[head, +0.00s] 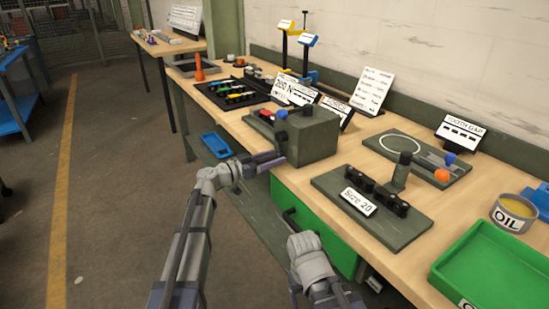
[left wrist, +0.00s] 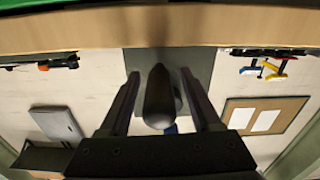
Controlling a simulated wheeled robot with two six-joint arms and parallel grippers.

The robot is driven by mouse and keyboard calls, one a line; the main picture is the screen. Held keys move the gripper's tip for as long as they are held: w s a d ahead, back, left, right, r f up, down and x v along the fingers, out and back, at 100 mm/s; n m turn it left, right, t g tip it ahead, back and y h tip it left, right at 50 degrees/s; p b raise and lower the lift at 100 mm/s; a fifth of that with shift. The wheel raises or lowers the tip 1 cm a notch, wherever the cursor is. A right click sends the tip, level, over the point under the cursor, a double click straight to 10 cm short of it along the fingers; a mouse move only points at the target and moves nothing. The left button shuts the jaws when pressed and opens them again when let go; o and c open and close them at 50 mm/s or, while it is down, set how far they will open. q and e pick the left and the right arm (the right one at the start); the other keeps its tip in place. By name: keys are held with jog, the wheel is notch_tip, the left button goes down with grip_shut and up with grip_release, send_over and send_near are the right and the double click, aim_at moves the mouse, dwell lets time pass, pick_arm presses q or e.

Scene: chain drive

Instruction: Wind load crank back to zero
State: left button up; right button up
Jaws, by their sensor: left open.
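The load crank's dark handle (head: 281,142) stands at the front left side of the grey load block (head: 313,137). In the left wrist view the rounded dark handle (left wrist: 160,98) lies between my two fingers, with gaps on both sides. My left gripper (head: 277,157) is open around or just short of the handle; I cannot tell its exact depth. A white sign reading in N (head: 291,88) stands behind the block; its digits are hard to read. My right gripper (head: 291,221) is low before the green drawer front, and its fingers are unclear.
To the right are a grey "Size 20" fixture (head: 372,229), a tooth gap plate (head: 416,160), an OIL tin (head: 513,211) and a green tray (head: 500,262). A black rack with coloured parts (head: 232,95) lies behind left. The floor left of the bench is clear.

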pick_arm(q)
jog(key=shift+w+d, duration=0.2)
jog(key=shift+d, duration=0.15)
grip_shut()
dwell(0.4)
dwell(0.9)
